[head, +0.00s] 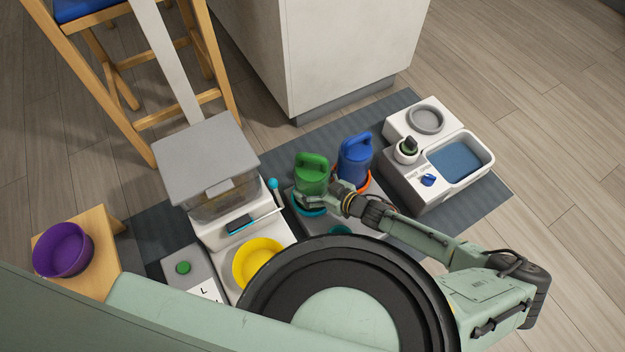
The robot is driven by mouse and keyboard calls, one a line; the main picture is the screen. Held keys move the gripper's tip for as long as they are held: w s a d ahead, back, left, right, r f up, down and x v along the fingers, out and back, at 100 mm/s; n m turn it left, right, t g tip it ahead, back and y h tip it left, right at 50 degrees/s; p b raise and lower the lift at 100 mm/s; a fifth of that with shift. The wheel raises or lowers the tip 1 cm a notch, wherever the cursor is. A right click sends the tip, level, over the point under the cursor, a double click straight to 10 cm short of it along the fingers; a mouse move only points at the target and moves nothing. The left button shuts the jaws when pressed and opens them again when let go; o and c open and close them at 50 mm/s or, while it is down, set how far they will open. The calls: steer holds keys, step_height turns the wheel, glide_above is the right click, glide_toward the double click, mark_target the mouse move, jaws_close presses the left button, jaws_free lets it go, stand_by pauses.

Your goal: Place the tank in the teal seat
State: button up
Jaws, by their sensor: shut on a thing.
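A green tank (312,171) with a loop handle on top stands upright near the middle of the head view. My gripper (322,197) is shut on its lower part, reaching in from the right. A teal ring-shaped seat (312,212) shows just below the green tank. My gripper hides part of the seat, and I cannot tell whether the tank's base rests in it or is just above. A blue tank (355,157) with a similar handle stands upright behind and to the right, in an orange seat (366,183).
A lidded grey-and-clear bin (206,160) stands left, with a yellow bowl (258,262) in front. A purple bowl (63,249) sits on a wooden stool (98,236). A white-grey unit with a blue-filled basin (455,161) stands right. A white cabinet (325,45) is behind.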

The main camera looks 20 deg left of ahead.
steer(key=shift+f, duration=0.55)
steer(key=o, duration=1.8)
steer(key=shift+f, duration=0.25)
steer(key=shift+o, duration=0.2)
steer(key=shift+r, duration=0.15)
steer(key=shift+d+r, duration=0.15)
steer(key=shift+d, duration=0.1)
steer(key=p+v, duration=0.4)
steer(key=v, duration=0.7)
steer(key=shift+s+d, duration=0.2)
steer(key=shift+s, duration=0.05)
